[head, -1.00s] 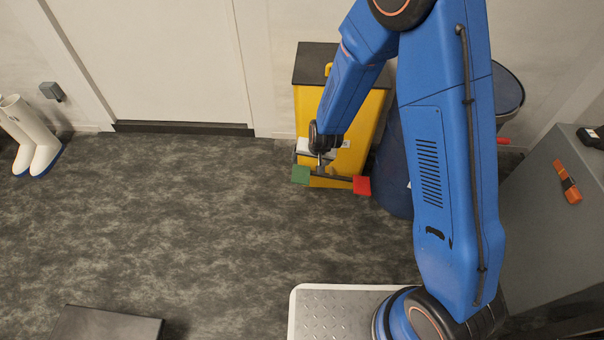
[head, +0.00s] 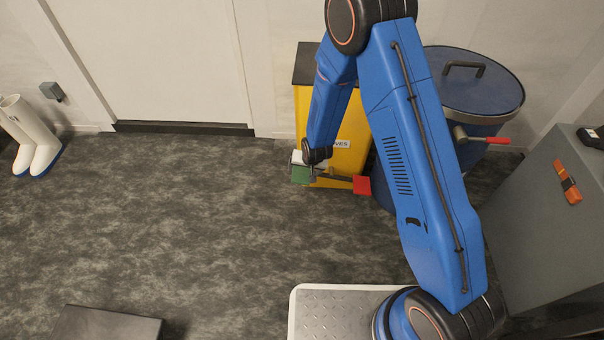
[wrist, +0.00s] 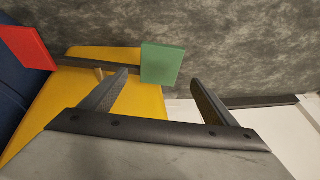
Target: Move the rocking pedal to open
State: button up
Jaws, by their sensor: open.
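The rocking pedal is a dark bar (wrist: 90,65) low in front of a yellow cabinet (wrist: 78,98), with a green pad (head: 302,174) at its left end and a red pad (head: 361,185) at its right end in the head view. In the wrist view the green pad (wrist: 160,62) is at top centre and the red pad (wrist: 27,48) at top left. My gripper (wrist: 160,80) is open and empty. In the wrist view its fingertips frame the green pad, which appears just beyond them; contact cannot be told. In the head view my wrist partly hides the pedal's left side.
A blue lidded drum (head: 470,82) with a red-handled valve (head: 485,140) stands right of the cabinet. A grey cabinet (head: 545,215) is at far right. White boots (head: 35,140) stand at far left. The floor (head: 180,220) left of the pedal is clear.

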aim_at(301, 174)
jog(key=shift+x, duration=3.35)
jog(key=c, duration=1.5)
jog(key=f, duration=0.2)
jog(key=a+f, duration=0.1)
jog(key=f, duration=0.2)
jog(key=shift+a+f, duration=0.15)
jog(key=shift+c, duration=0.2)
jog(key=shift+o, duration=0.4)
jog(key=shift+w+a, duration=0.1)
jog(key=shift+a, duration=0.05)
jog(key=shift+o, duration=0.4)
jog(key=o, duration=1.3)
jog(key=shift+a+f, duration=0.1)
jog(key=shift+a, duration=0.05)
jog(key=shift+o, duration=0.4)
jog(key=shift+a, duration=0.15)
